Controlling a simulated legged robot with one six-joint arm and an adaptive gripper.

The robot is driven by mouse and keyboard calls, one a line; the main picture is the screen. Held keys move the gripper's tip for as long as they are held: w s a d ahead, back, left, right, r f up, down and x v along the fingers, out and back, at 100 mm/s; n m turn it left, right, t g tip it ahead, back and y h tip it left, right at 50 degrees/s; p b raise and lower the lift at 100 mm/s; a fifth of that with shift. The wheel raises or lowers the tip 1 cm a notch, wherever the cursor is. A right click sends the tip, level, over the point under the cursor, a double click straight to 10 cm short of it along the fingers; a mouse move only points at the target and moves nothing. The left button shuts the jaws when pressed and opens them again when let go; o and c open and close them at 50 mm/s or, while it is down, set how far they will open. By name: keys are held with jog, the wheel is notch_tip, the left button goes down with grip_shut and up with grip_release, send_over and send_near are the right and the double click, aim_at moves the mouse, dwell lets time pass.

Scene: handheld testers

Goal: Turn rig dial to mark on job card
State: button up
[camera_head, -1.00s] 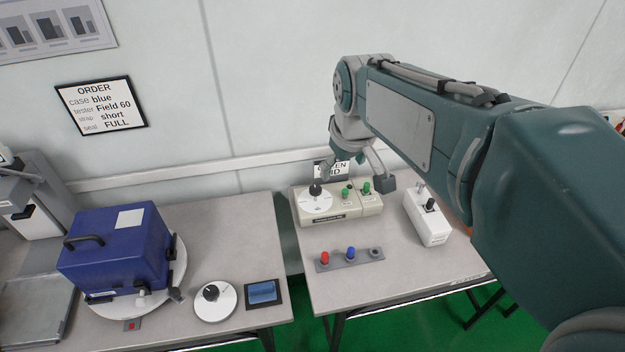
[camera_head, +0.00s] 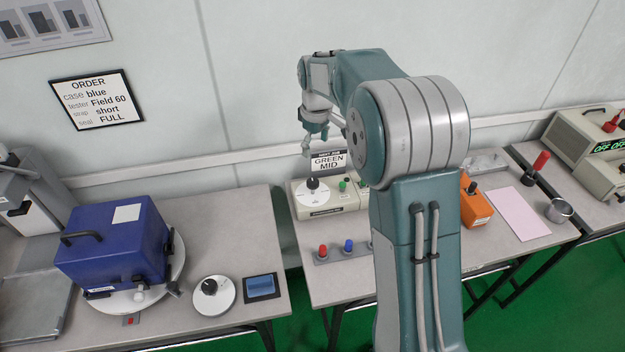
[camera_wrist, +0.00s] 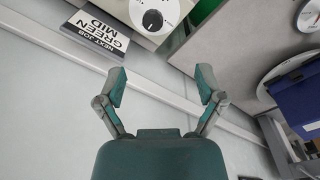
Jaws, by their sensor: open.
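The rig (camera_head: 346,203) is a pale box on the middle table, with a white dial (camera_head: 314,197) that has a black knob (camera_head: 312,183). Green knobs stand to the right of the dial. The dial also shows at the top of the wrist view (camera_wrist: 153,14), partly cut off. My gripper (camera_head: 306,150) is above and behind the rig, clear of the dial. In the wrist view (camera_wrist: 161,84) its fingers are apart and empty.
Red (camera_head: 323,249) and blue (camera_head: 348,245) plugs stand in a strip before the rig. A blue case (camera_head: 112,250) sits on the left table, near another dial (camera_head: 214,296). An orange tester (camera_head: 475,205) and metal cup (camera_head: 559,210) are at right. My arm hides part of the table.

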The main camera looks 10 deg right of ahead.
jog(key=n, duration=0.1)
send_over(313, 181)
notch_tip(313, 181, down, 5)
jog(key=shift+g, duration=0.3)
notch_tip(313, 181, down, 11)
jog(key=shift+r, duration=0.15)
jog(key=c, duration=1.1)
